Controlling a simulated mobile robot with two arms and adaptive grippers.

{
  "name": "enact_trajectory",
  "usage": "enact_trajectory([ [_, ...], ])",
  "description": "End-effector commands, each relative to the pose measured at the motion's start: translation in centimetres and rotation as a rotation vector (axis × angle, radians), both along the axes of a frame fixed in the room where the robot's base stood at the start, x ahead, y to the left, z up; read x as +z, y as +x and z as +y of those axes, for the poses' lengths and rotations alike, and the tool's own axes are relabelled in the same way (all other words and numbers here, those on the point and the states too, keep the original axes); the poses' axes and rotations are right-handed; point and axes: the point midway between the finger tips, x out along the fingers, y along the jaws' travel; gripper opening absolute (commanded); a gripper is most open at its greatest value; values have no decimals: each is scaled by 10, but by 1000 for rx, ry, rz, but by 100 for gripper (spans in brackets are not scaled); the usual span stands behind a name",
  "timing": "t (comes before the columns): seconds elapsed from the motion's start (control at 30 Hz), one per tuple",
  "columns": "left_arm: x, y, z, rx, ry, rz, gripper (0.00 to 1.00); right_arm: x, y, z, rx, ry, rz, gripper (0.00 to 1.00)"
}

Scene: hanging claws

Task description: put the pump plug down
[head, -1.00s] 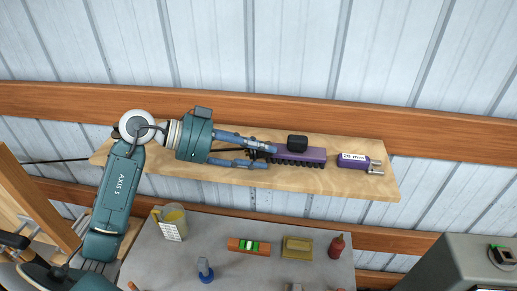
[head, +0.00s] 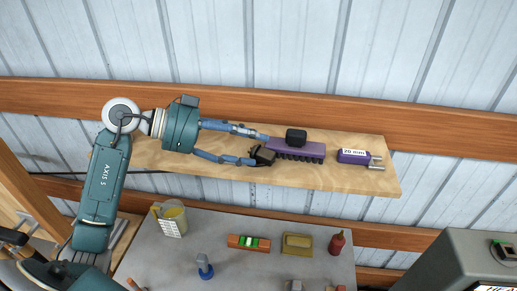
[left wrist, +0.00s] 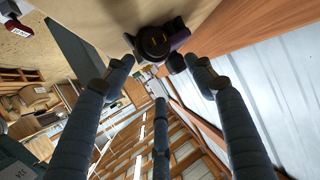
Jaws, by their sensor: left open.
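The pump plug, a small black block (head: 264,156), sits on the wooden shelf at the left end of the purple socket strip. In the left wrist view it shows as a dark round body (left wrist: 154,42) with a bit of purple behind it. My left gripper (head: 256,149) is open, its fingers spread from the left. The lower fingertip is close beside the plug; I cannot tell whether they touch. The fingers also show in the left wrist view (left wrist: 155,68), with nothing held between them. My right gripper is out of view.
The purple strip (head: 311,152) with black teeth carries another black block (head: 296,136). A purple "20 mm" piece (head: 354,156) with prongs lies right of it. The wooden shelf (head: 330,177) is bare in front. Below, a grey bench (head: 255,220) holds a jug, a level and a red bottle.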

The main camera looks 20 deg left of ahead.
Motion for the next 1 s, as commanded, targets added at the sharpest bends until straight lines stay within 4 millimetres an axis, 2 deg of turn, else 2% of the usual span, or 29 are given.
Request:
enact_trajectory([
  [0.03,0,-6,11,3,6,-1,55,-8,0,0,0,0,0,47],
  [0.2,15,-27,39,3,4,-1,55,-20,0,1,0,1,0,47],
  [0.4,30,-44,62,1,2,-2,55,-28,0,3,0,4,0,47],
  [0.6,36,-51,70,-2,0,-2,55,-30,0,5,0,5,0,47],
  [1.0,37,-51,70,-2,0,-3,55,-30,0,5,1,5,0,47],
])
